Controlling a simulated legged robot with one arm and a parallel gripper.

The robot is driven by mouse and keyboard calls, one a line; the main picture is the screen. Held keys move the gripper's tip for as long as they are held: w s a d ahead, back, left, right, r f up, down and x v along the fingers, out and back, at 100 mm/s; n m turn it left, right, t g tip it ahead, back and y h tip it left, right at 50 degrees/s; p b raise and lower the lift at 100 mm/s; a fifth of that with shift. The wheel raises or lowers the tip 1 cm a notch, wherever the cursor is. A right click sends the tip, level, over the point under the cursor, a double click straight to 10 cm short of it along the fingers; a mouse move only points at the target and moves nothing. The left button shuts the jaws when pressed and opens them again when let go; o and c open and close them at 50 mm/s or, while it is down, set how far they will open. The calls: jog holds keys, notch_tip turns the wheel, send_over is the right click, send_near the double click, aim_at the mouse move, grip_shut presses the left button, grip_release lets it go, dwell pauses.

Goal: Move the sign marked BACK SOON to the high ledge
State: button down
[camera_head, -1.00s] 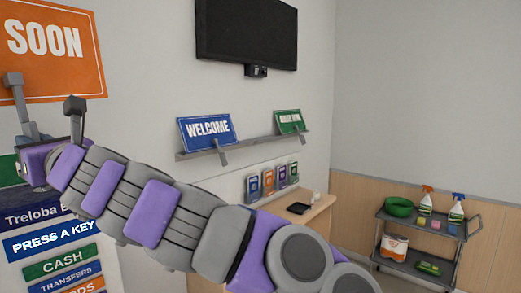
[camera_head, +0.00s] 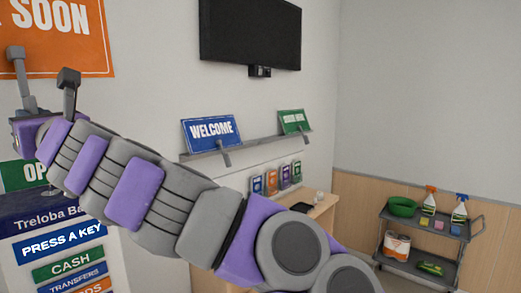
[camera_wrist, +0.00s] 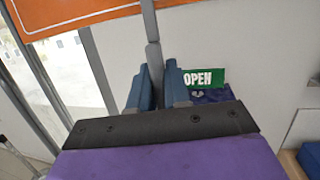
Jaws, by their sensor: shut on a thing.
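The orange sign (camera_head: 60,35) is at the upper left of the head view, cut off by the frame, with only SOON readable. Its lower edge also crosses the top of the wrist view (camera_wrist: 95,12). My gripper (camera_wrist: 155,68) is shut on the sign's grey stem (camera_wrist: 152,45), below the board, with a blue finger on each side. The sign is held up in the air. A grey wall ledge (camera_head: 250,144) runs along the wall to the right, apart from the sign. A blue WELCOME sign (camera_head: 211,131) and a green sign (camera_head: 294,121) stand on it.
A dark screen (camera_head: 250,32) hangs above the ledge. A green OPEN sign (camera_wrist: 203,80) stands below my gripper, above the Treloba kiosk (camera_head: 45,213). Between WELCOME and the green sign the ledge has a bare stretch. A cart (camera_head: 420,228) stands at right.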

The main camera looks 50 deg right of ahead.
jog(key=shift+m+h, duration=0.5)
jog(key=shift+h, duration=0.2)
jog(key=shift+a+r+p, duration=0.15)
jog(key=shift+r+p, duration=1.6)
jog(key=shift+r, duration=1.55)
jog(key=shift+w+r, duration=0.1)
jog(key=shift+m+t+h, duration=0.4)
jog(key=shift+t+h, duration=0.1)
jog(key=shift+h, duration=0.2)
jog(key=shift+a+r+p, duration=0.15)
jog(key=shift+r+p, duration=0.85)
jog(key=shift+r, duration=0.6)
jog(key=shift+a+r+p, duration=0.15)
jog(key=shift+r+p, duration=0.85)
jog(key=shift+r, duration=0.6)
notch_tip(320, 180, up, 7)
jog(key=m+h+p, duration=0.1)
jog(key=p, duration=0.3)
send_over(23, 76)
jog(key=s, duration=0.1)
jog(key=shift+s+a+f, duration=0.2)
jog(key=shift+a, duration=0.15)
